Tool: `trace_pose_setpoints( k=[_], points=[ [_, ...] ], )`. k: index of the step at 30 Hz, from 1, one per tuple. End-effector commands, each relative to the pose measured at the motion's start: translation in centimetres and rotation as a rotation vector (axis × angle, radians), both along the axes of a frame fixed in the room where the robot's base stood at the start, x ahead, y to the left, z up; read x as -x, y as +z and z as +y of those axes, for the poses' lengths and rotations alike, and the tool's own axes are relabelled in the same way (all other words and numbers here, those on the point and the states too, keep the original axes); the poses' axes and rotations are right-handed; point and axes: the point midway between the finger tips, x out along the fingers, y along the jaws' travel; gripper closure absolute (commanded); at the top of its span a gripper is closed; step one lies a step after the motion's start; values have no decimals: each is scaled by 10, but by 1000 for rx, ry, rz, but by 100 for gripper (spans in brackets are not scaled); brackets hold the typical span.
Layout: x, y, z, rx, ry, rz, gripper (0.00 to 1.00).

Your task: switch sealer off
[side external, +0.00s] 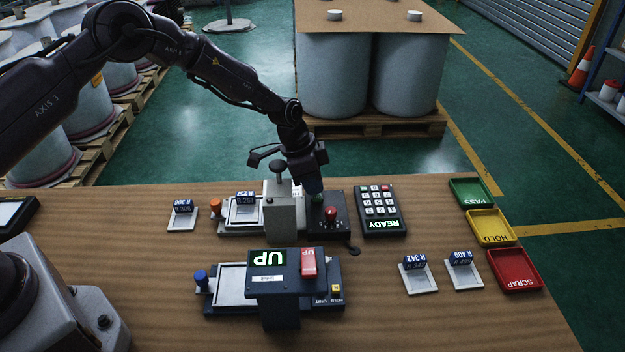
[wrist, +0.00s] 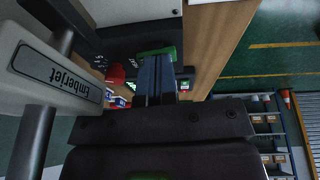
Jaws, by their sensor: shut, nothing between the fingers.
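A grey machine (side external: 283,213) with a black plunger knob stands at the back of the bench; its side reads Emberjet in the wrist view (wrist: 55,75). Its black control base (side external: 338,222) carries a red knob (side external: 331,213), also in the wrist view (wrist: 115,74), and a green part (wrist: 158,51) that looks like a switch. My gripper (side external: 314,188) points down over this base, its fingers (wrist: 155,78) shut and empty, right at the green part. I cannot tell whether they touch it. The fingertips partly hide the green part, so its position is unclear.
In front stands a dark unit (side external: 280,300) showing UP, with a red rocker (side external: 309,262). A READY keypad (side external: 380,212) is close on the right. PASS (side external: 470,191), HOLD (side external: 490,228) and SCRAP (side external: 514,270) trays line the right edge. Small labelled holders stand between.

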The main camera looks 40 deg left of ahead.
Motion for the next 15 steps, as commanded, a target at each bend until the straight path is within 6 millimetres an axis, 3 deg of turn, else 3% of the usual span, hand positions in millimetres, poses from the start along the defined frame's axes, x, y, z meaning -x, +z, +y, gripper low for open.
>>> trace_pose_setpoints(
  k=[11,15],
  points=[
    [1,2,-1,0,0,-1,100],
    [-1,15,0,1,1,-3,100]
  ],
)
